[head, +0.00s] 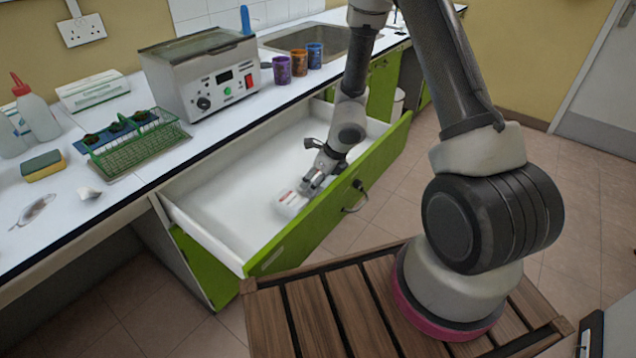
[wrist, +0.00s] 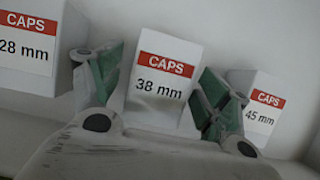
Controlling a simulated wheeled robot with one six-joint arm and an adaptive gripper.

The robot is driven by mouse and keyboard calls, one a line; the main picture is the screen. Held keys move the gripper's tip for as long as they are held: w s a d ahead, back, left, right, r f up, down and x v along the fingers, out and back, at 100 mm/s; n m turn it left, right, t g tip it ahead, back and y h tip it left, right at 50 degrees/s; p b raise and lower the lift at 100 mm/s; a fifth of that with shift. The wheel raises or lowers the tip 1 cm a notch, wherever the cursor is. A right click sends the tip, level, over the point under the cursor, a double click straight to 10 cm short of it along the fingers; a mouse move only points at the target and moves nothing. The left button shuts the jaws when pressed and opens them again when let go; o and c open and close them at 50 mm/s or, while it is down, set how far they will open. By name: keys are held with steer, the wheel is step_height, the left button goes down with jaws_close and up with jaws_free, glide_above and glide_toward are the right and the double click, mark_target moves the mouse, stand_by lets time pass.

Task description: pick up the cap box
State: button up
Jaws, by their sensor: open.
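My gripper (wrist: 160,95) is open inside the drawer, with one finger on each side of a white box (wrist: 165,82) labelled "CAPS 38 mm" with a red band. I cannot tell whether the fingers touch it. A "CAPS 28 mm" box (wrist: 30,50) stands to the left and a "CAPS 45 mm" box (wrist: 264,105) to the right in the wrist view. In the head view my gripper (head: 308,188) reaches down into the drawer near its green front, over small white boxes (head: 291,202) partly hidden by it.
The open white drawer (head: 225,185) has a green front panel (head: 330,205) and is otherwise largely bare. The worktop above holds a steel water bath (head: 205,75), a green wire rack (head: 135,145), several coloured cups (head: 299,62) and bottles (head: 38,112).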

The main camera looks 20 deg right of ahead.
steer(key=shift+w+f, duration=0.15)
steer(key=shift+f, duration=0.1)
steer(key=c, duration=1.1)
steer(key=shift+r, duration=0.1)
